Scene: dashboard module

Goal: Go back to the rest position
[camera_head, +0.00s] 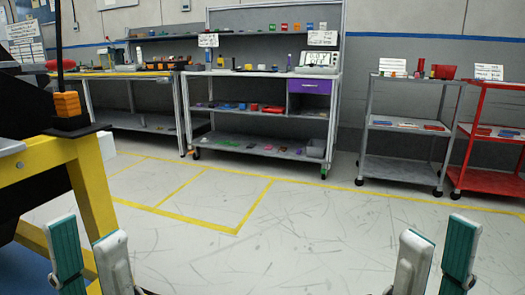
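My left gripper (86,228) is at the lower left of the head view. Its two fingers, with teal pads and light grey sides, point up and stand apart with nothing between them. My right gripper (439,228) is at the lower right in a mirrored pose. Its fingers are also apart and empty. Both grippers are in front of the pale floor, clear of the shelves and carts. The arms behind them are mostly out of view.
A yellow frame (90,195) with a black structure stands close at the left, just behind my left gripper. A shelving unit (262,74), a grey cart (372,140) and a red cart (460,150) stand along the far wall. The marked floor (290,230) ahead is free.

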